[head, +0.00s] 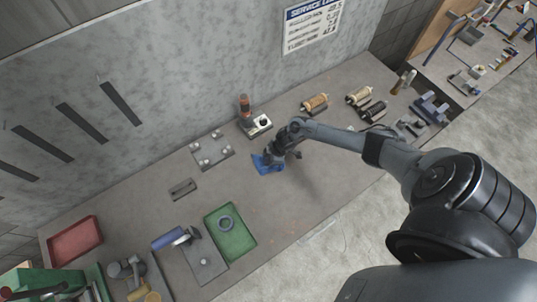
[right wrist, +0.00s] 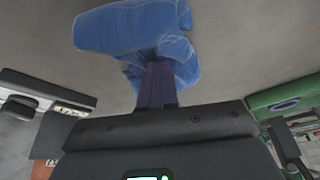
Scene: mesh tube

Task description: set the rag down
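The blue rag (head: 266,165) is at the middle of the grey bench (head: 300,185), just under my right gripper (head: 274,157). In the right wrist view, the rag (right wrist: 135,32) is bunched around the tips of my right gripper (right wrist: 156,75). The fingers are close together and shut on it, and the cloth hides the tips. The rag looks at or very near the bench top; I cannot tell whether it touches. My left gripper is in neither view.
A white-and-black device (head: 256,125) and an orange-topped bottle (head: 244,104) stand behind the rag. A plate with knobs (head: 212,150) lies to the left. Bench around the rag is mostly clear.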

